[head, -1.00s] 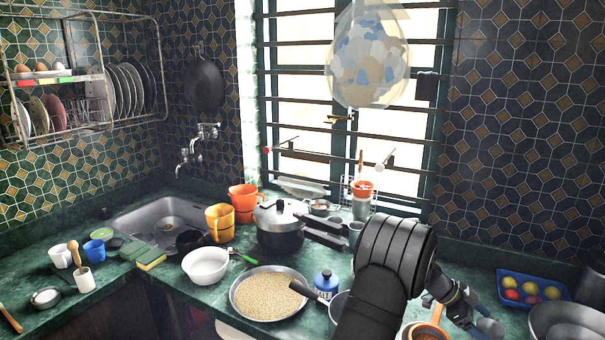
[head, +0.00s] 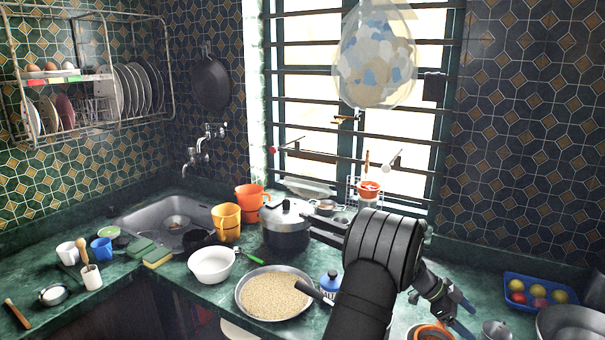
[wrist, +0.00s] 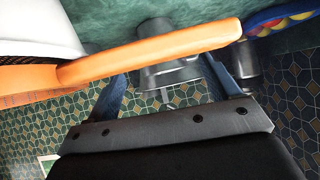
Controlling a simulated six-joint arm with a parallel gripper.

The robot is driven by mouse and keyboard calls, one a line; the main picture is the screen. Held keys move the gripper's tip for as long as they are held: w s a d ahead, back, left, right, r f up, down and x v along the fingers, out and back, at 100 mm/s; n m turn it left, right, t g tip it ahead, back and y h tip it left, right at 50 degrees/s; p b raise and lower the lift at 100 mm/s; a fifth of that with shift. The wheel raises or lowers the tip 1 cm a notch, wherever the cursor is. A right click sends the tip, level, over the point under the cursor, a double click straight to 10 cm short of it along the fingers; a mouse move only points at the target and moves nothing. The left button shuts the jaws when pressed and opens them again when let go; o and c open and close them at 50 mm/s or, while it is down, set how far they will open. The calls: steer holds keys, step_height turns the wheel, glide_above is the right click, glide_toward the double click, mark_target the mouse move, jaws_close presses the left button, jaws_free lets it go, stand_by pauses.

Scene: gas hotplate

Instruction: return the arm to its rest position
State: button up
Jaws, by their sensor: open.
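My gripper (head: 467,316) is at the lower right of the head view, low over the counter, with its blue fingers apart. In the wrist view its two fingers (wrist: 165,88) stand open. An orange handle (wrist: 150,50) crosses the wrist view just beyond or over the fingertips; I cannot tell whether it touches them. In the head view an orange item (head: 432,331) sits just left of the gripper, cut off by the bottom edge. My black arm (head: 375,270) reaches up from the bottom and hides part of the counter.
A small metal cup (head: 497,331) stands right of the gripper. A blue tray (head: 540,303) of coloured balls and a large metal bowl (head: 570,325) are farther right. A pan of grain (head: 274,293), a blue jar (head: 330,284) and a pressure cooker (head: 286,232) stand left of the arm.

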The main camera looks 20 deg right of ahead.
steer(key=v, duration=0.6)
steer(key=x, duration=1.2)
steer(key=shift+s+f, duration=0.1)
steer(key=shift+d+r, duration=0.2)
steer(key=shift+d, duration=0.05)
step_height(320, 180, up, 4)
steer(key=shift+a+f, duration=0.1)
steer(key=shift+f, duration=0.1)
steer(key=s+a+r, duration=0.1)
steer(key=s+r, duration=0.6)
steer(key=s, duration=0.5)
steer(key=n+t, duration=0.3)
glide_toward(483, 335)
steer(key=s+r, duration=0.3)
steer(key=s, duration=0.1)
steer(key=w+a+n+t+y, duration=0.3)
steer(key=w+a+n+t, duration=0.1)
steer(key=w+a, duration=0.6)
steer(key=w+a+n+y, duration=0.3)
steer(key=w+a+n, duration=0.2)
steer(key=a, duration=0.7)
steer(key=w+a+n+g+y, duration=0.1)
steer(key=w+a+n+y, duration=0.2)
steer(key=a, duration=1)
steer(key=w+n, duration=0.1)
steer(key=n, duration=0.2)
steer(key=shift+w+r+n+y, duration=0.15)
steer(key=shift+w+n+y, duration=0.25)
